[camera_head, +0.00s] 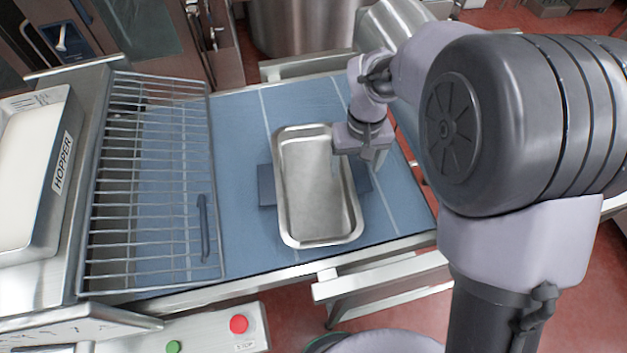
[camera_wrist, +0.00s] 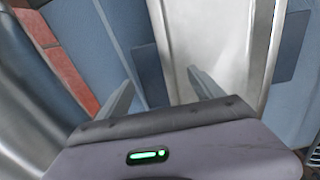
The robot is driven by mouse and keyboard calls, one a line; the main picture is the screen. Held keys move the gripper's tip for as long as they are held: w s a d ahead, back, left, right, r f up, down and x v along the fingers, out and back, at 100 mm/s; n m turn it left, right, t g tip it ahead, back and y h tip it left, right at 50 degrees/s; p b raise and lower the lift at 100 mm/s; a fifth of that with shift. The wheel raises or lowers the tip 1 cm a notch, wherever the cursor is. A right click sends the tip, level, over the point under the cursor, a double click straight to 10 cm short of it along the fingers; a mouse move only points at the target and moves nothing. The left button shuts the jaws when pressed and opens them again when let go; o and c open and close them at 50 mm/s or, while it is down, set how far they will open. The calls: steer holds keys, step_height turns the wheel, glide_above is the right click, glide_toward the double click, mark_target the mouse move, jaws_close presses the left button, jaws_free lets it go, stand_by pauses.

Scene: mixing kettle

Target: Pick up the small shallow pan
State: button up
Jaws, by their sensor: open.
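The small shallow pan (camera_head: 315,190) is a rectangular metal tray lying flat on a blue conveyor belt (camera_head: 240,140). My gripper (camera_head: 358,167) is at the pan's right long side, near its far half. In the wrist view the pan (camera_wrist: 212,45) fills the upper middle. There my gripper (camera_wrist: 162,80) is open, with one finger over the pan's inside and the other outside it, and the rim runs between them. I cannot tell how far the fingertips are above or below the rim. My gripper hides part of that rim in the head view.
A wire grid guard (camera_head: 150,190) stands left of the pan over the belt. A hopper (camera_head: 30,170) is at the far left. Red and green buttons (camera_head: 238,324) are on the front panel. A metal rail (camera_head: 385,275) runs along the front. The belt behind the pan is clear.

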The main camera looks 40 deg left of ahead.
mark_target(356, 171)
steer(key=f, duration=0.3)
steer(key=shift+w+d+f, duration=0.1)
steer(key=shift+w+f, duration=0.2)
steer(key=shift+f, duration=0.05)
steer(key=shift+s, duration=0.1)
jaws_close()
steer(key=shift+r, duration=0.1)
